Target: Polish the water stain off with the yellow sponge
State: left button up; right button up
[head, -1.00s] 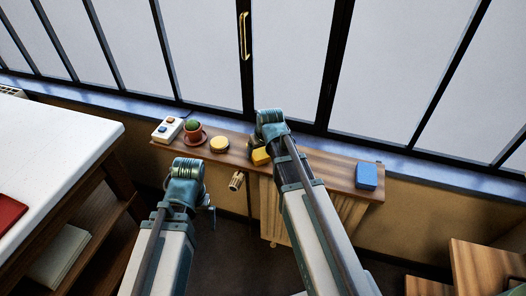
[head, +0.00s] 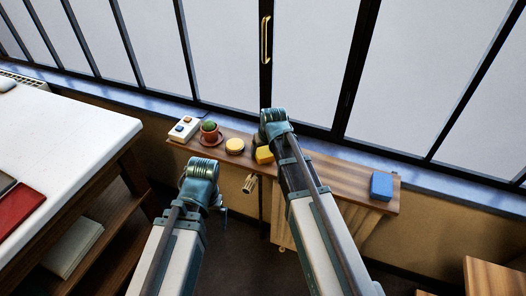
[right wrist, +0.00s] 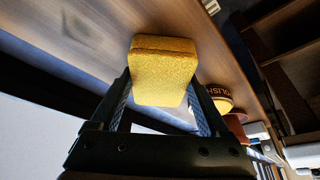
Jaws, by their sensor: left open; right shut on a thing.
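The yellow sponge (right wrist: 162,72) is between the fingers of my right gripper (right wrist: 165,102) in the right wrist view, held at the wooden shelf top. In the head view, the sponge (head: 264,155) shows beside my right arm, over the shelf under the window. Whether it touches the wood I cannot tell. A faint pale patch (right wrist: 76,28), which looks like the water stain, lies on the wood away from the sponge in the right wrist view. In the head view my arm may cover it. My left gripper (head: 222,207) is open and empty, in front of the shelf.
The wooden shelf (head: 345,173) also holds a round polish tin (head: 235,147), a potted cactus (head: 209,133), a white box with buttons (head: 183,129) and a blue block (head: 382,186). A white table (head: 65,118) stands at left. The shelf between my right arm and the blue block looks clear.

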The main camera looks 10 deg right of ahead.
jog(key=shift+w+d, duration=0.4)
jog(key=shift+w, duration=0.05)
jog(key=shift+s+d, duration=0.1)
jog(key=shift+d, duration=0.05)
jog(key=shift+s+d+f, duration=0.1)
jog(key=shift+s+d, duration=0.45)
jog(key=shift+d, duration=0.2)
jog(key=shift+s+d, duration=0.55)
jog(key=shift+d, duration=0.2)
jog(key=shift+s+d, duration=0.1)
jog(key=shift+d, duration=0.05)
jog(key=shift+s+d, duration=0.55)
jog(key=shift+d, duration=0.25)
jog(key=shift+s+d, duration=0.5)
jog(key=shift+d, duration=0.3)
